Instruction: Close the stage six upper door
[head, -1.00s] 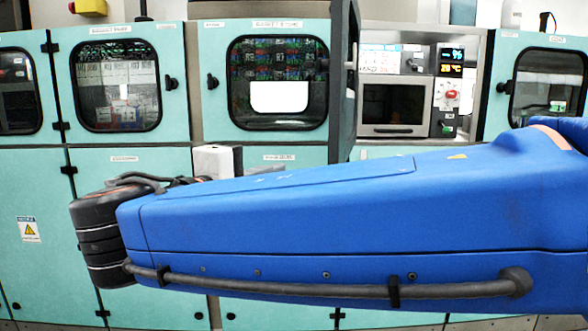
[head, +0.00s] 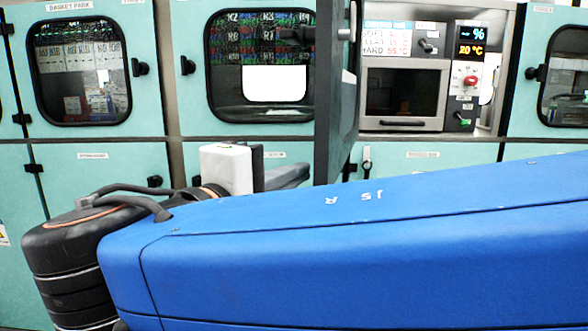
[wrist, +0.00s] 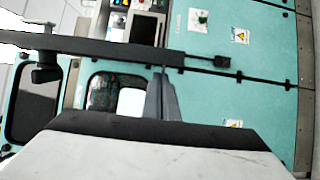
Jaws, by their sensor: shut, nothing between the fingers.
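The open upper door (head: 338,95) stands out from the cabinet, seen nearly edge-on in the head view, with a handle (head: 347,34) near its upper part. The bay behind it, with an instrument panel (head: 402,92), is exposed to its right. My gripper (head: 305,170) points right, its grey fingers just left of the door's lower part; contact cannot be told. In the wrist view, turned sideways, the closed fingers (wrist: 161,76) are empty and reach towards a long dark edge (wrist: 120,48), apparently the door's.
A shut teal door with a window (head: 262,65) is left of the open door, another (head: 82,70) farther left. A windowed door (head: 565,80) is at right. Teal lower doors (head: 430,160) run below. My blue arm hides much of the lower front.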

